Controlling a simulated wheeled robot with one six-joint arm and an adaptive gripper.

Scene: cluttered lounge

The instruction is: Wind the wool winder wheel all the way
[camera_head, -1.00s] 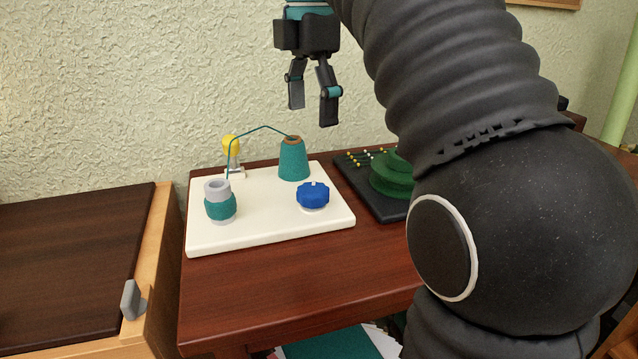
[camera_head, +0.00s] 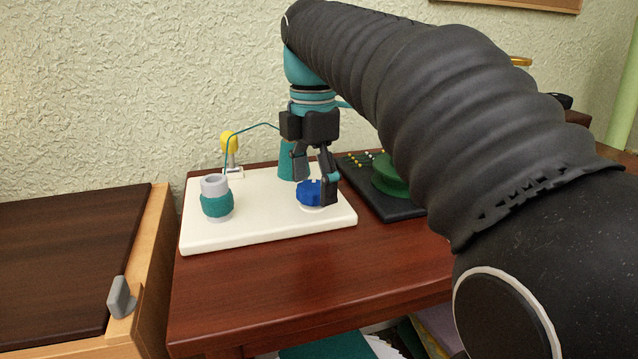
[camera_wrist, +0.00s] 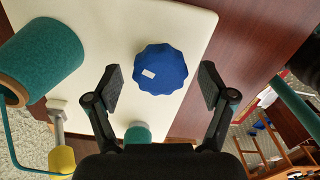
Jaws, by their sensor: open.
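The wool winder stands on a white board (camera_head: 262,230) on the red-brown table. Its blue scalloped wheel (camera_head: 308,192) has a small pale mark on top, and in the wrist view the wheel (camera_wrist: 165,72) lies between my fingers. A grey spool with teal wool (camera_head: 216,204) stands at the board's front left. A teal yarn cone (camera_head: 286,163) stands behind the wheel, partly hidden by my gripper; it also shows in the wrist view (camera_wrist: 45,58). My gripper (camera_head: 314,190) points down at the wheel and is open, one finger on each side. Contact is not visible.
A yellow-topped yarn guide (camera_head: 230,143) stands at the board's back left. A dark board (camera_head: 400,209) with a green object (camera_head: 392,178) and several pins is close on the right. A lower dark-topped wooden unit (camera_head: 60,260) is at the left.

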